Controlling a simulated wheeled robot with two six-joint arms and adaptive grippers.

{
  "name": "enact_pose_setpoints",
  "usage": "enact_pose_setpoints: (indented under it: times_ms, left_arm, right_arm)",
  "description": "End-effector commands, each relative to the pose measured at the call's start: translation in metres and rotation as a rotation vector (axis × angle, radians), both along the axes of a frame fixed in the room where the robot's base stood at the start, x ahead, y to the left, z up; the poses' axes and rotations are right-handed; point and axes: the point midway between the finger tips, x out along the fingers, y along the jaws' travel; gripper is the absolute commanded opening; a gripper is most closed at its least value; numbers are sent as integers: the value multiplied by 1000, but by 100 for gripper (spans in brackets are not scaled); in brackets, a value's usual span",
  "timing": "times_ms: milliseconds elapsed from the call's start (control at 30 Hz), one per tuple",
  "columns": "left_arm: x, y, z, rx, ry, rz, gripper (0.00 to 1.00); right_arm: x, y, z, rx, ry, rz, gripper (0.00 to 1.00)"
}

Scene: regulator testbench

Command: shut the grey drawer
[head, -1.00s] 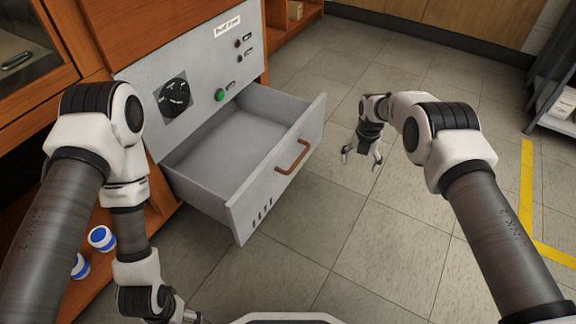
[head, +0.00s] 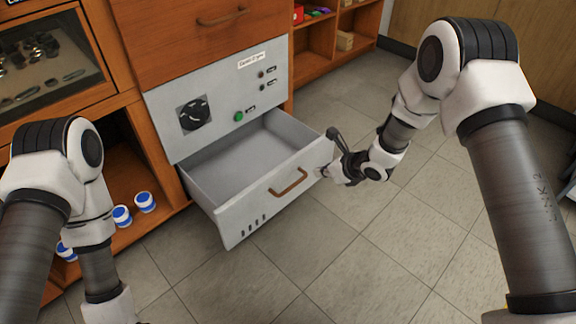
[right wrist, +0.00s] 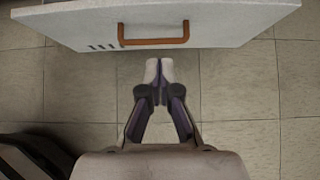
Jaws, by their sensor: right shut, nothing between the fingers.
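The grey drawer (head: 262,190) is pulled out of the grey panel below the wooden drawer, and its inside looks empty. Its front carries a brown handle (head: 288,182) and dark slots at the lower left. My right gripper (head: 325,171) is by the right end of the drawer front. In the right wrist view the shut gripper (right wrist: 159,68) points at the drawer front (right wrist: 225,25), just below the brown handle (right wrist: 153,42); contact cannot be told. Of my left arm only the links show at the left; its gripper is out of view.
Blue-and-white jars (head: 145,202) stand on the low shelf at the left. A glass-fronted case (head: 45,62) is above them. Open shelves (head: 318,50) stand at the back. The tiled floor (head: 370,245) in front is clear.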

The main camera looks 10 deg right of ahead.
Motion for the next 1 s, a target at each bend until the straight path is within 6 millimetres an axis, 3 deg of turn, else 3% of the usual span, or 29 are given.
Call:
enact_pose_setpoints:
  times_ms: [467,700,1000]
  left_arm:
    - [2,1,-48,1,-5,7,85]
    - [3,1,-57,1,-7,10,85]
    - [3,1,-56,1,-7,10,85]
  right_arm:
    - [55,40,-76,-3,0,1,0]
    - [83,60,-70,-2,0,-1,0]
    - [87,62,-68,-2,2,-4,0]
